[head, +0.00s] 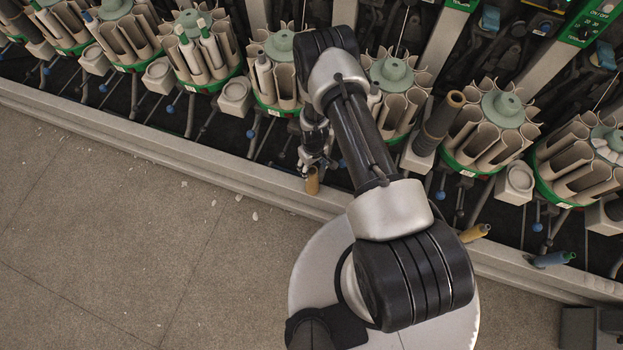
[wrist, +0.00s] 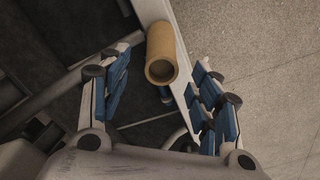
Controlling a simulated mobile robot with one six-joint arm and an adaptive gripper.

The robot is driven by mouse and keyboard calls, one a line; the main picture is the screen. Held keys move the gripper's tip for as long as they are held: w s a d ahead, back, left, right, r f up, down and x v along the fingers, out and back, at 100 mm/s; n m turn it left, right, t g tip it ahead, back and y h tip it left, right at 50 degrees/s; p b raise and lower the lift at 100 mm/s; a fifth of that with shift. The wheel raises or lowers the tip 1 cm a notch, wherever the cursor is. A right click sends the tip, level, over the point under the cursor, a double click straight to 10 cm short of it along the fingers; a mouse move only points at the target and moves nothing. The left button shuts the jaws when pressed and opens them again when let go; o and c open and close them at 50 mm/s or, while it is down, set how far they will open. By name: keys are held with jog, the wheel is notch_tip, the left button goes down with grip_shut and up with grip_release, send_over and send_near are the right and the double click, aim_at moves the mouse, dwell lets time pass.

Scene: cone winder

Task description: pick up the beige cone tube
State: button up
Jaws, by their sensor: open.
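The beige cone tube (head: 312,181) stands out at the front edge of the machine, just below my gripper (head: 315,160) in the head view. In the wrist view the tube (wrist: 162,52) shows its open round end towards the camera. It lies between the tips of my gripper's two blue-padded fingers (wrist: 160,68), with a gap on each side. The fingers are spread wide and hold nothing. The tube's far end is hidden in the wrist view.
A grey rail (head: 180,148) runs along the machine's front. A yellow tube (head: 474,233) and a blue tube (head: 553,260) stick out to the right. Green-based magazines (head: 492,130) of tubes line the back. Bare floor (head: 110,250) is open at left.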

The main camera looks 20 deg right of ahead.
aim_at(312, 171)
notch_tip(312, 171, down, 6)
jog(key=b, duration=0.2)
jog(key=shift+a+r+b, duration=0.1)
jog(key=shift+b, duration=0.2)
jog(key=shift+r, duration=0.1)
jog(key=c, duration=1.1)
